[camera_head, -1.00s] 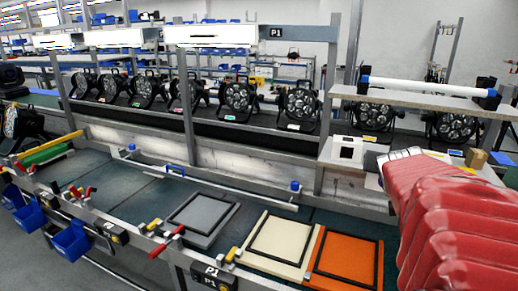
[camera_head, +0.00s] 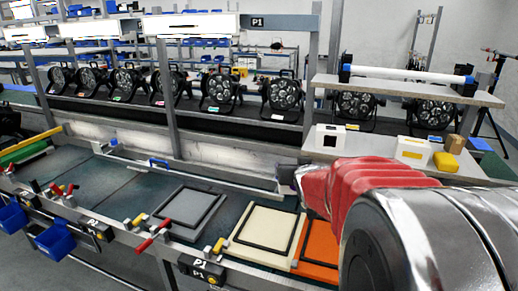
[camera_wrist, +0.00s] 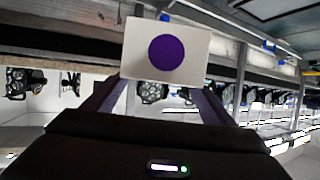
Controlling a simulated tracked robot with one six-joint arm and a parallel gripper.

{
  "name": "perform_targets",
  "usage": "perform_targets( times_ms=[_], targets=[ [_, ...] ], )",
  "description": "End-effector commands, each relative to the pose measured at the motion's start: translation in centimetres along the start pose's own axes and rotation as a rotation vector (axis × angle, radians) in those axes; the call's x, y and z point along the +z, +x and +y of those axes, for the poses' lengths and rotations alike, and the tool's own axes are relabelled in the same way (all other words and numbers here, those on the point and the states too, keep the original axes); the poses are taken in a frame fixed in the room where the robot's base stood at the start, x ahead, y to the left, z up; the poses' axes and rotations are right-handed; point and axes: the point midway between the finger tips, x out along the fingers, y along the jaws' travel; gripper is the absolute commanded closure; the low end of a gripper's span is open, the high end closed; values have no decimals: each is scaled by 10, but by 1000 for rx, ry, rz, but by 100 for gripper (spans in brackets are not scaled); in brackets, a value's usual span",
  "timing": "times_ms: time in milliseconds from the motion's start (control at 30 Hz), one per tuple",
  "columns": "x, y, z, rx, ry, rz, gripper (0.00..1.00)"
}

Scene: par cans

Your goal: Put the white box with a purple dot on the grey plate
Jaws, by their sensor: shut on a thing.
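The white box with a purple dot (camera_wrist: 150,50) shows close up in the wrist view, between the fingers of my gripper (camera_wrist: 165,88), which is shut on it. The dot faces the wrist camera. In the head view my gripper (camera_head: 289,173) is a small dark shape above the back rail, behind the cream plate; I cannot make out the box there. The grey plate (camera_head: 207,191) lies flat on the dark bench, left of my gripper and apart from it. Its black-framed top looks bare.
A cream plate (camera_head: 283,216) and an orange plate (camera_head: 326,243) lie right of the grey one. A white box with a black mark (camera_head: 325,138), another white box (camera_head: 412,151), a yellow block (camera_head: 446,161) and a brown block (camera_head: 455,143) stand at the right.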

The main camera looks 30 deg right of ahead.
Motion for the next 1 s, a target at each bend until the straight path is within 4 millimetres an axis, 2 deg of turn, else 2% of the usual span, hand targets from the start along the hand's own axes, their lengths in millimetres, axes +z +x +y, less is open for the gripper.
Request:
perform_targets(
  times_ms=[33,300,600,700,800,1000],
  targets=[
    [11,6,-24,-40,-14,-5,54],
    [66,18,-131,-211,-82,-8,54],
    [135,4,-235,-368,-163,-7,54],
    [155,-4,-262,-408,-189,-4,54],
    [170,-11,-279,-435,-210,0,54],
    [180,-16,-291,-454,-225,5,54]
  ],
)
